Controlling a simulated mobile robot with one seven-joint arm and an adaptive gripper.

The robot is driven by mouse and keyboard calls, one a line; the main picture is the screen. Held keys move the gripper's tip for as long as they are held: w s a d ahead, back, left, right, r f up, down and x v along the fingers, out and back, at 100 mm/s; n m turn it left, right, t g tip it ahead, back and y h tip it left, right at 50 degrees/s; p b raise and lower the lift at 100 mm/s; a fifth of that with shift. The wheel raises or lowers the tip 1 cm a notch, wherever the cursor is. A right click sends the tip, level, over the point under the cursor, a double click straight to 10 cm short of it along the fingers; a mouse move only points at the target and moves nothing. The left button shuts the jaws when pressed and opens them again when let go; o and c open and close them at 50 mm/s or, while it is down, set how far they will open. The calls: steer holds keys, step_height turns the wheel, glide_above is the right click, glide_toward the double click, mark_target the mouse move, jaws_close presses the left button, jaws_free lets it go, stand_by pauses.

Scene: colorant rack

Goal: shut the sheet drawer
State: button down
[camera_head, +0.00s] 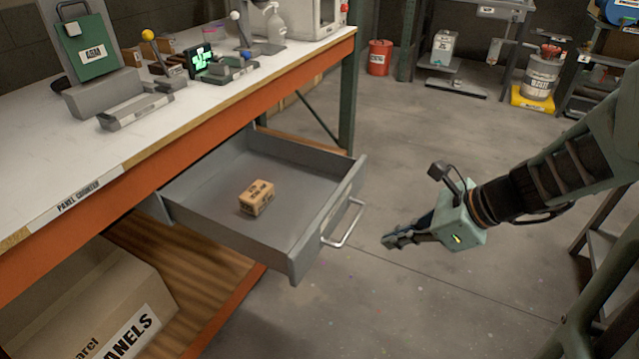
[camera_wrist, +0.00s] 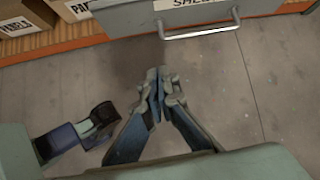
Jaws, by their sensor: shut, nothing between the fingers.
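The grey sheet drawer (camera_head: 292,258) is pulled out from under the orange-edged workbench in the head view. A small tan box (camera_head: 257,197) lies inside it. The drawer front carries a silver bar handle (camera_head: 343,224). My gripper (camera_head: 390,241) is to the right of the handle in the head view, apart from it, shut and empty. In the wrist view my gripper (camera_wrist: 160,75) has its fingertips together below the handle (camera_wrist: 202,31). The drawer front (camera_wrist: 128,17) is at the top there, its label partly cut off.
The white bench top (camera_head: 50,155) holds a green panel fixture (camera_head: 84,55) and several small devices. A cardboard carton (camera_head: 90,300) sits on the lower shelf. Open concrete floor (camera_head: 420,150) surrounds my gripper. A red bucket (camera_head: 379,57) stands farther back.

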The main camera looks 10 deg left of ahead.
steer(key=s+a+f+m+y, duration=0.1)
steer(key=a, duration=0.2)
steer(key=b, duration=0.6)
glide_toward(313, 252)
steer(key=x, duration=0.3)
steer(key=d+x, duration=0.1)
steer(key=x, duration=0.1)
steer(key=shift+a+f, duration=0.2)
steer(key=shift+f, duration=0.35)
steer(key=shift+w+a+r, duration=0.1)
steer(key=shift+w+a, duration=0.15)
steer(key=shift+a, duration=0.25)
